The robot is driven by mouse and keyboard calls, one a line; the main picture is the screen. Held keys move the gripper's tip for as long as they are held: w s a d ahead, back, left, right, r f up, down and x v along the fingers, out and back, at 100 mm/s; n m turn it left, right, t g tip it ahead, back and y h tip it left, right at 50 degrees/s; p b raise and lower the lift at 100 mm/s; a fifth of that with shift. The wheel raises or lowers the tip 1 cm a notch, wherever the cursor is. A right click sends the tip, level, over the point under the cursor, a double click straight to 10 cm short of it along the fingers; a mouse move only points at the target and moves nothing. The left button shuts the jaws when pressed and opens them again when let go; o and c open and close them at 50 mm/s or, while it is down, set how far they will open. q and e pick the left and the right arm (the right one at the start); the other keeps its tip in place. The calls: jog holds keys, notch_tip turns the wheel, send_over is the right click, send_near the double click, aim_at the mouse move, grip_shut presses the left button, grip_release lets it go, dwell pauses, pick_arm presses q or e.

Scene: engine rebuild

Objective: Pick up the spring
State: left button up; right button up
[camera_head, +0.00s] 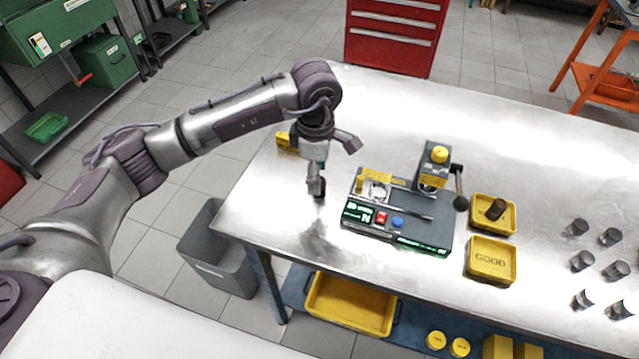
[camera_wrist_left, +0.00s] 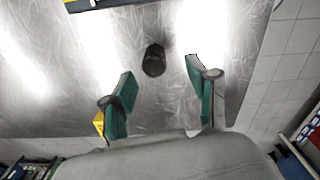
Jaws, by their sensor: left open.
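A small dark, upright cylindrical piece, which looks like the spring (camera_wrist_left: 154,60), stands on the metal table in the left wrist view. In the head view the spring (camera_head: 320,189) shows partly beside a fingertip of my left gripper; its coils are too small to make out. My left gripper (camera_head: 332,164) is open and empty, above the left part of the table. In the left wrist view its two green-padded fingers (camera_wrist_left: 160,88) are spread wide, and the spring lies beyond their tips, roughly between them. My right gripper is not in view.
A grey test fixture (camera_head: 440,237) with buttons and a lever stands right of the spring. Farther right are a yellow tray (camera_head: 512,228) holding a brown cylinder, a yellow "GOOD" tray (camera_head: 490,260) and several metal cylinders (camera_head: 582,261). A yellow block (camera_head: 287,142) sits behind my gripper.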

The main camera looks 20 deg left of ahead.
pick_arm(q)
jog(key=f, duration=0.1)
jog(key=f+p, duration=0.1)
jog(key=f, duration=0.1)
jog(key=shift+w+d+f+p, duration=0.1)
jog(key=shift+w+f+p, duration=0.2)
jog(key=shift+p, duration=0.05)
jog(key=shift+f, duration=0.55)
grip_shut()
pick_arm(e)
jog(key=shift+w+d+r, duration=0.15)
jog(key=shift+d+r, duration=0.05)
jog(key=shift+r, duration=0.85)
